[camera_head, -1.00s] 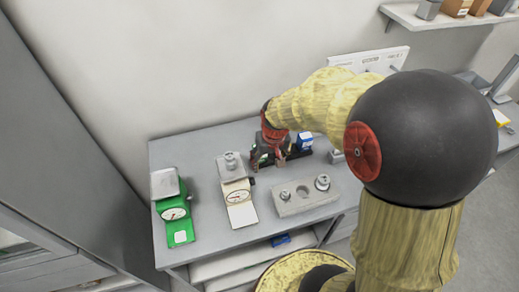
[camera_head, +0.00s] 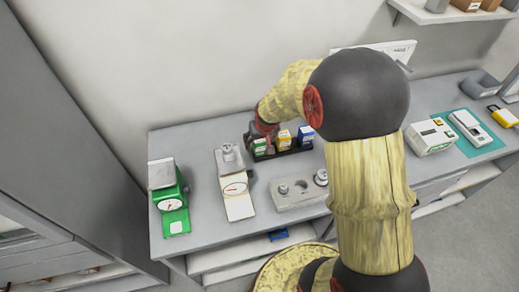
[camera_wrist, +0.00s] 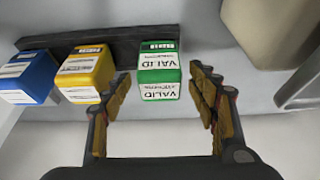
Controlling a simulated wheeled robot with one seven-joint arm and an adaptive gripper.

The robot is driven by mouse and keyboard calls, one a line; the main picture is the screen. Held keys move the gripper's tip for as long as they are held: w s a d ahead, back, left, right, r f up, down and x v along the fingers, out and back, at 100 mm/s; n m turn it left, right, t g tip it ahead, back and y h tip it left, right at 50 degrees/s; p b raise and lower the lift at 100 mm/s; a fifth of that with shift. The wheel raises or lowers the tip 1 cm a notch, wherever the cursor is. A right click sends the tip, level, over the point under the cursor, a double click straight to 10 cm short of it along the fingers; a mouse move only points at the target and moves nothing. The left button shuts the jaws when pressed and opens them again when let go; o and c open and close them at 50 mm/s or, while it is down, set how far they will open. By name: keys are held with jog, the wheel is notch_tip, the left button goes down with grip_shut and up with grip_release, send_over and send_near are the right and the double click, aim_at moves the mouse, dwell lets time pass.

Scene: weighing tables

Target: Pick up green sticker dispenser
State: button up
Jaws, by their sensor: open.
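The green sticker dispenser (camera_wrist: 157,75) has a white label reading "VALID" and sits at the end of a dark rack (camera_wrist: 110,50) in the wrist view. In the head view the green dispenser (camera_head: 260,146) is at the rack's left end, close to my gripper.
A yellow dispenser (camera_wrist: 86,74) and a blue dispenser (camera_wrist: 28,77) stand beside the green one in the rack. A green scale (camera_head: 172,205) and a cream scale (camera_head: 235,187) stand left. A grey weight block (camera_head: 298,190) lies in front.

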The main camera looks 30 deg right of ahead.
jog(key=shift+w+f, duration=0.1)
jog(key=shift+f, duration=0.2)
jog(key=shift+r, duration=0.1)
jog(key=shift+c, duration=1.2)
jog(key=c, duration=1.1)
jog(key=shift+c, duration=0.2)
